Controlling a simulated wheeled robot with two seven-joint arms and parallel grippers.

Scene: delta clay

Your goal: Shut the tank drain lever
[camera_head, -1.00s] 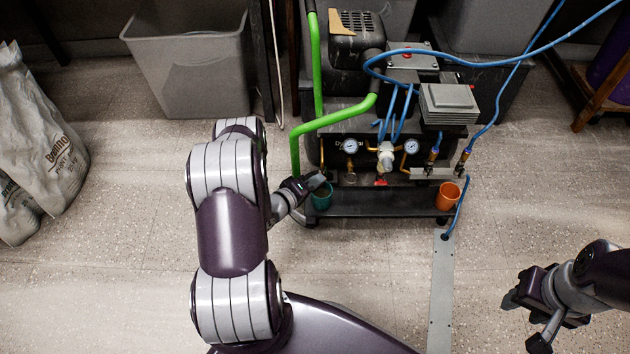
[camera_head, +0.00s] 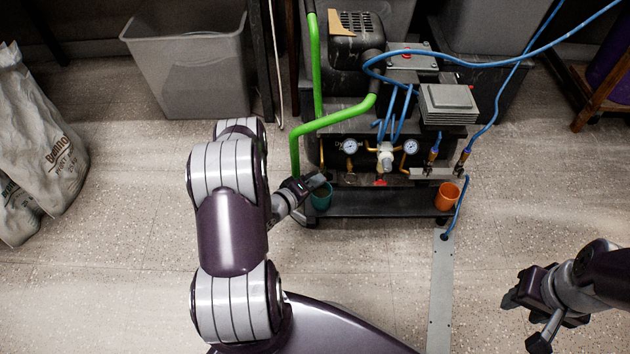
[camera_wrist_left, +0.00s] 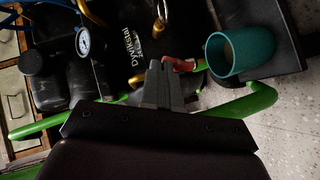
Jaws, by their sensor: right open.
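The red drain lever (camera_head: 381,182) is low on the front of the compressor. It also shows in the left wrist view (camera_wrist_left: 182,64), just beyond my fingertips. My left gripper (camera_head: 322,181) is at the compressor's lower left, above the teal cup (camera_head: 321,198). In the left wrist view its fingers (camera_wrist_left: 161,68) are together with nothing seen between them. Their tips look close to the lever; I cannot tell whether they touch it. My right gripper (camera_head: 523,321) is open and empty at the lower right, well away from the compressor.
A green pipe (camera_head: 335,121) runs close to my left gripper. An orange cup (camera_head: 447,196) stands on the lower shelf (camera_head: 385,205). Blue hoses (camera_head: 467,63) cross the upper right. A grey bin (camera_head: 190,70) and sacks (camera_head: 45,140) stand left.

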